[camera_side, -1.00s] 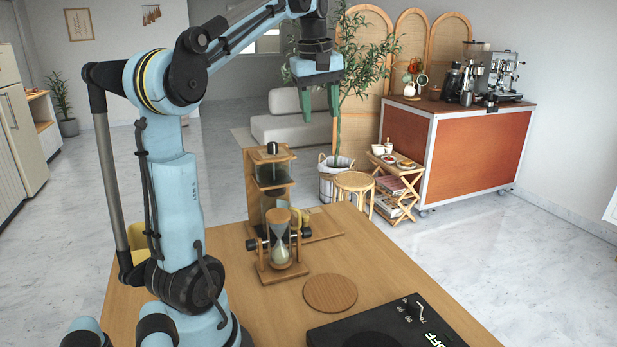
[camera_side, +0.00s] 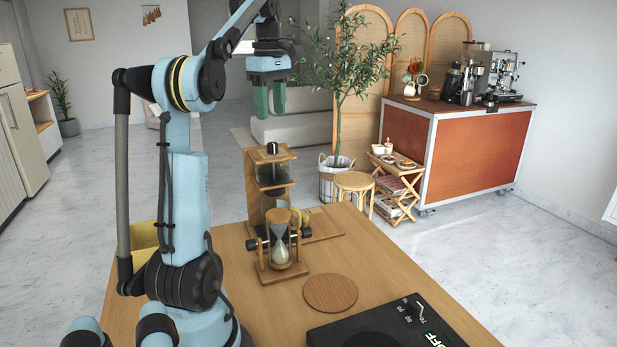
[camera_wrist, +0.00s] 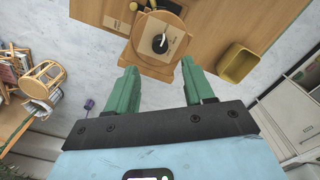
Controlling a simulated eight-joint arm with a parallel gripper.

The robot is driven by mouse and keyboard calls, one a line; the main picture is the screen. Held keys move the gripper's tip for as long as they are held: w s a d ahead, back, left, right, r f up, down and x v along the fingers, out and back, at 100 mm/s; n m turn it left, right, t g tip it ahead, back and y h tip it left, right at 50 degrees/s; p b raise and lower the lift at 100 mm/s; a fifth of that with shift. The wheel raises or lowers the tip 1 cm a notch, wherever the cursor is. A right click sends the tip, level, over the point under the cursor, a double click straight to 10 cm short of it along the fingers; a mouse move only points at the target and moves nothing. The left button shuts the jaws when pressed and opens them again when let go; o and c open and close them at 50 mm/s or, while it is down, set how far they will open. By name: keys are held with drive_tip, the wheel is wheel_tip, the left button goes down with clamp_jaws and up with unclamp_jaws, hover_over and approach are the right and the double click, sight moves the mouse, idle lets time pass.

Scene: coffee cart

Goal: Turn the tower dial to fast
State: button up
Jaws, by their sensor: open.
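The wooden tower (camera_side: 268,195) stands on the table behind the hourglass. Its dial (camera_side: 272,148), a dark knob with a light mark, is on top. In the wrist view the dial (camera_wrist: 160,43) sits on the wooden top plate (camera_wrist: 172,30), above and between my fingers in the picture. My gripper (camera_side: 270,112) has green fingers and hangs in the air above the tower, pointing down. In the wrist view my gripper (camera_wrist: 163,88) is open, with nothing between its fingers. It is apart from the dial. The dial's setting marks are too small to read.
The hourglass (camera_side: 281,240) in its wooden stand is in front of the tower. A round wooden disc (camera_side: 330,293) and a black scale (camera_side: 385,328) lie nearer on the table. A yellow bin (camera_wrist: 236,63) is at the table's edge in the wrist view.

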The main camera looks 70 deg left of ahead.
sight(272, 143)
drive_tip(key=shift+f, duration=4)
clamp_jaws()
